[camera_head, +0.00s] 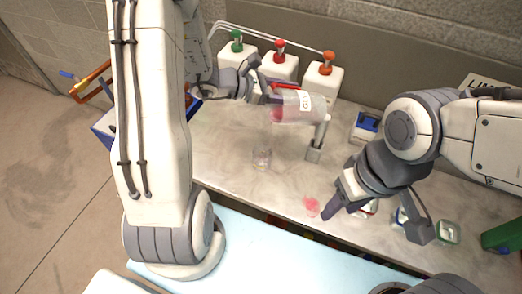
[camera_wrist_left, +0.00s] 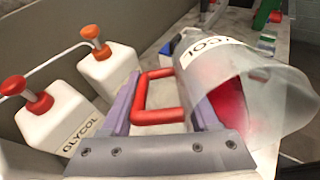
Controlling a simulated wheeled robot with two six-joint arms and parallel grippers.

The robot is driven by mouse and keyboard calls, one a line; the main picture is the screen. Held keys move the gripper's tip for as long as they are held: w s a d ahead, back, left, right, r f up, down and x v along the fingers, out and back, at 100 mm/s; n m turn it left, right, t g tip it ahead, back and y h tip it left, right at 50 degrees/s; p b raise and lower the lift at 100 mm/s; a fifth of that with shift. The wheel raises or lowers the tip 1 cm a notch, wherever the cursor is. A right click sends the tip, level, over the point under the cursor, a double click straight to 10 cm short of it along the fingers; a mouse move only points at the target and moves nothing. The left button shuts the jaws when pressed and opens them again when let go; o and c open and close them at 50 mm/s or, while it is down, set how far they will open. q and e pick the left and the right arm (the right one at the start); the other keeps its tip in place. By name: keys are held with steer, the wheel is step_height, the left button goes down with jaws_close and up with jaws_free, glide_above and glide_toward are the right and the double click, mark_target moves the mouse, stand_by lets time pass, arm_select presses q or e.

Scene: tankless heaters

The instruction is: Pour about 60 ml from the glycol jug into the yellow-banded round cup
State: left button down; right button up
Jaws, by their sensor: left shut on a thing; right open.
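The clear glycol jug (camera_head: 305,104) is tipped on its side above the counter, with red liquid towards its left end. My left gripper (camera_wrist_left: 160,108) is shut on the jug's red handle (camera_wrist_left: 158,114); the jug's body (camera_wrist_left: 262,85) shows beside it, with part of its label. A clear round cup (camera_head: 262,157) stands on the counter below and slightly left of the jug's low end. I cannot make out the cup's band colour, its liquid level, or whether a stream is falling. My right gripper (camera_head: 378,218) is open over the counter's front right.
White pump bottles with green, red (camera_head: 280,62) and orange (camera_head: 325,78) tops stand along the wall. A grey stand (camera_head: 314,148) is under the jug. A red patch (camera_head: 312,206) lies near the right gripper. A green-rimmed container (camera_head: 448,232) is at the right.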

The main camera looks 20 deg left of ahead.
arm_select(q)
steer(key=shift+s+a, duration=0.15)
steer(key=shift+a, duration=0.1)
stand_by(0.3)
steer(key=b, duration=0.1)
steer(key=f+b, duration=0.2)
steer(key=b, duration=0.1)
steer(key=shift+w+d+f+t+h, duration=0.2)
steer(key=shift+d+t+h, duration=0.1)
steer(key=shift+h, duration=0.1)
stand_by(0.3)
steer(key=shift+f, duration=0.1)
